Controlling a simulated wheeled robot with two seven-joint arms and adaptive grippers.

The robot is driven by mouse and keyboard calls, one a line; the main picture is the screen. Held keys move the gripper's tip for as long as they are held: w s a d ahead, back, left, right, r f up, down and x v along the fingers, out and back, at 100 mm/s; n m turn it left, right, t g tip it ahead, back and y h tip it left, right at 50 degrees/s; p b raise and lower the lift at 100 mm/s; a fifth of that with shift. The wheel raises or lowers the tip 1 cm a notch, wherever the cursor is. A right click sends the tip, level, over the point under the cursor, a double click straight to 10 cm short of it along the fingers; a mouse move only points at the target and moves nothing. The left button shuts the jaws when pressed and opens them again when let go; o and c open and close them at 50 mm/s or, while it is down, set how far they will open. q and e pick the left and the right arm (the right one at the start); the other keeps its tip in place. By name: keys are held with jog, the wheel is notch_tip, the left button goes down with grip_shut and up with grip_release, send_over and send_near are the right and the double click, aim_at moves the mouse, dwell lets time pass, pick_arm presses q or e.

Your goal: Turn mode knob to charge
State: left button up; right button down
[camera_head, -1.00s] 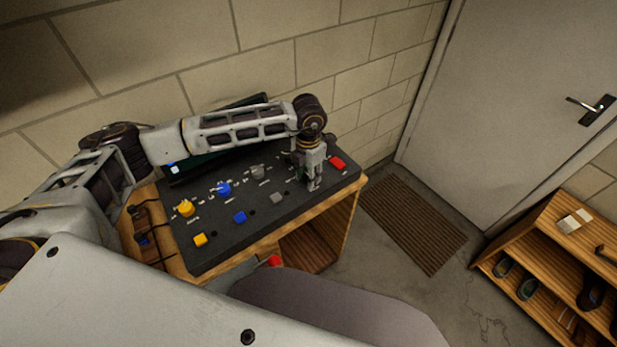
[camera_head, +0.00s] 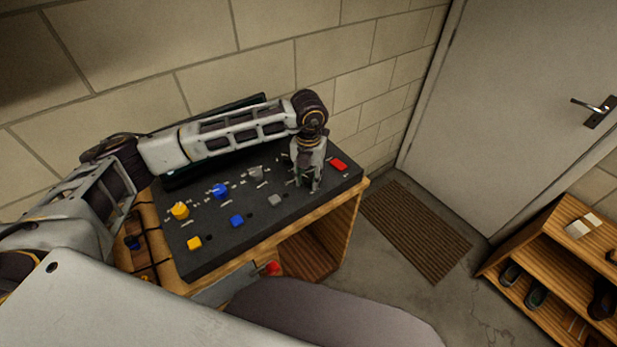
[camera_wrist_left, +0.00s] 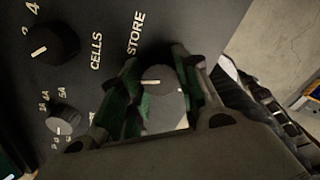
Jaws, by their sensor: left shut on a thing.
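The mode knob (camera_wrist_left: 159,82) is a round grey knob with a pale pointer line, seen in the left wrist view with the word STORE beside it. Other labels around it are hidden by my gripper, so I cannot read a CHARGE mark. My left gripper (camera_head: 308,182) points down at the right part of the dark control panel (camera_head: 215,250). In the left wrist view its green-padded fingers (camera_wrist_left: 160,90) stand on both sides of the knob, shut on it. In the head view the gripper hides the knob. My right gripper is not in view.
Left of the gripper are a grey knob (camera_head: 257,173), a blue knob (camera_head: 220,191) and a yellow knob (camera_head: 180,211). Buttons line the panel's front, and a red button (camera_head: 339,164) is right of the gripper. A black CELLS knob (camera_wrist_left: 52,43) is nearby. A brick wall stands behind.

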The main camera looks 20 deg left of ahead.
aim_at(309, 178)
pick_arm(q)
jog(key=o, duration=1)
notch_tip(309, 178, up, 12)
dwell(0.6)
dwell(0.5)
